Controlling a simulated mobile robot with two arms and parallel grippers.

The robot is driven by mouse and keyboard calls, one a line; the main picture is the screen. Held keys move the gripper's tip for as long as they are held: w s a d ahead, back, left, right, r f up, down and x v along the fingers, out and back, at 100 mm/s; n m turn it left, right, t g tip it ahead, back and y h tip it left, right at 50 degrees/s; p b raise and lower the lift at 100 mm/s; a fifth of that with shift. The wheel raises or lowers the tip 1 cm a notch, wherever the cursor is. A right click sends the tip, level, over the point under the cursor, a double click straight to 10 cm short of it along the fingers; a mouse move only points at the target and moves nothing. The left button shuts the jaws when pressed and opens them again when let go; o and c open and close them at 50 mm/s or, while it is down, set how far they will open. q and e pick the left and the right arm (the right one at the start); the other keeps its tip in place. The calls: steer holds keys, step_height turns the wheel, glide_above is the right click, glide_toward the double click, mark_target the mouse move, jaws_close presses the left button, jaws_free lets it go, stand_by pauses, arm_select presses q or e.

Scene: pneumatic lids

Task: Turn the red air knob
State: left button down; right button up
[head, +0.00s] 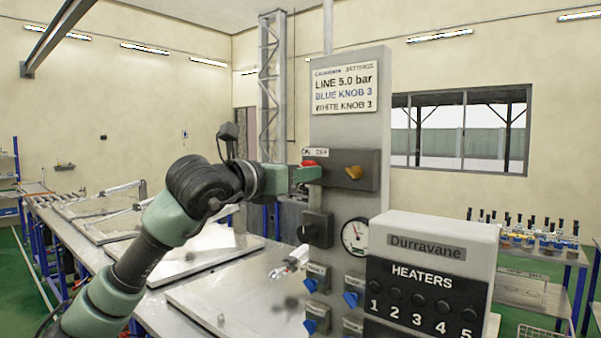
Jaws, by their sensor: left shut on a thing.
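The red air knob (311,165) sits on a dark box on the grey control panel (348,110), below the label that starts with "OP". My left gripper (308,174) reaches in from the left and is shut on the red knob, covering much of it. A yellow-orange knob (353,173) is on the same dark box, just to the right. My right gripper is not in view.
A black knob (318,229), a pressure gauge (355,235) and blue knobs (351,299) sit lower on the panel. A heater box (430,270) stands at the front right. Metal tables with lids (200,250) lie to the left. A rack of bottles (530,238) stands at the right.

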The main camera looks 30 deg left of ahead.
arm_select(q)
steer(key=shift+m, duration=0.3)
steer(key=shift+m+b, duration=0.45)
steer(key=shift+m, duration=8.15)
steer(key=c, duration=1.2)
jaws_free()
steer(key=shift+o, duration=1.4)
steer(key=shift+w, duration=0.15)
